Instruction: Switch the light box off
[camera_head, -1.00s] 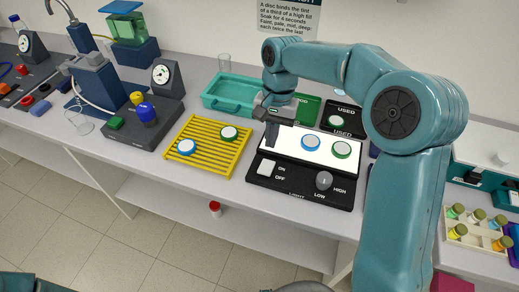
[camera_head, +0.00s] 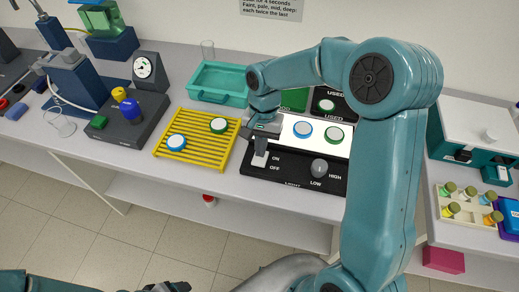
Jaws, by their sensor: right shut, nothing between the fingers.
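The light box (camera_head: 296,179) is a black panel on the bench with a bright, lit white top (camera_head: 318,148). Its white rocker switch (camera_head: 259,161) is at the panel's left, beside the ON and OFF labels. My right gripper (camera_head: 262,150) is shut and empty, pointing down at the switch and hiding part of it. I cannot tell whether the fingertips touch it. A grey knob (camera_head: 319,168) marked LOW and HIGH is to the right. My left gripper (camera_head: 166,287) shows only in part at the bottom edge; its jaws are unclear.
A blue-ringed disc (camera_head: 303,129) and a green-ringed disc (camera_head: 334,135) lie on the lit top. A yellow rack (camera_head: 195,153) with two discs stands to the left. A teal tray (camera_head: 215,97) is behind. A vial rack (camera_head: 451,209) is at the right.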

